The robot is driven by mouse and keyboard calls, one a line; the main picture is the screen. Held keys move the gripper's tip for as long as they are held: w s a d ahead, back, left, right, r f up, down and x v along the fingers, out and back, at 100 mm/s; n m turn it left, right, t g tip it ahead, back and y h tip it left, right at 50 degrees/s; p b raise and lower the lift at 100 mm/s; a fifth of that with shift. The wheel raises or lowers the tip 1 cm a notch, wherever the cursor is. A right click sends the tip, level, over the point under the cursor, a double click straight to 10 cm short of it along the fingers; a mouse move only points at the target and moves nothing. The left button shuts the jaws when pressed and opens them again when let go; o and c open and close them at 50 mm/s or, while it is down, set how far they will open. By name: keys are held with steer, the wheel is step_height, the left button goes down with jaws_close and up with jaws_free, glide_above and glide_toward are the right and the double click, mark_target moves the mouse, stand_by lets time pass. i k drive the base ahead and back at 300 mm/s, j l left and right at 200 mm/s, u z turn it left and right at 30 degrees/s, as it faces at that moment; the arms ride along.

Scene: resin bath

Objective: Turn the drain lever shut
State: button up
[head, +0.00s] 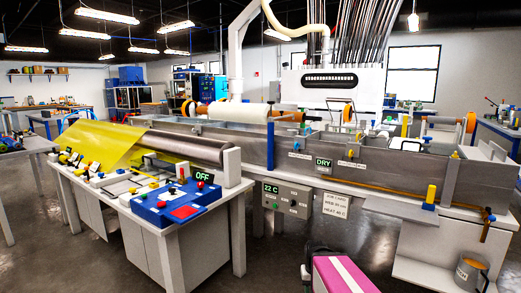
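The long grey resin bath (345,160) runs across the middle to the right. At its right end a small dark valve (487,213) sits at the end of a brown pipe (425,194). My gripper cannot be made out in this view.
A white bench (205,215) with a blue control box (170,203) and a yellow sheet (95,140) stands at the left. A blue block with a yellow top (431,193) stands by the bath's front side. Bare floor (275,262) shows in front.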

mark_target(491, 218)
steer(key=z, duration=1.8)
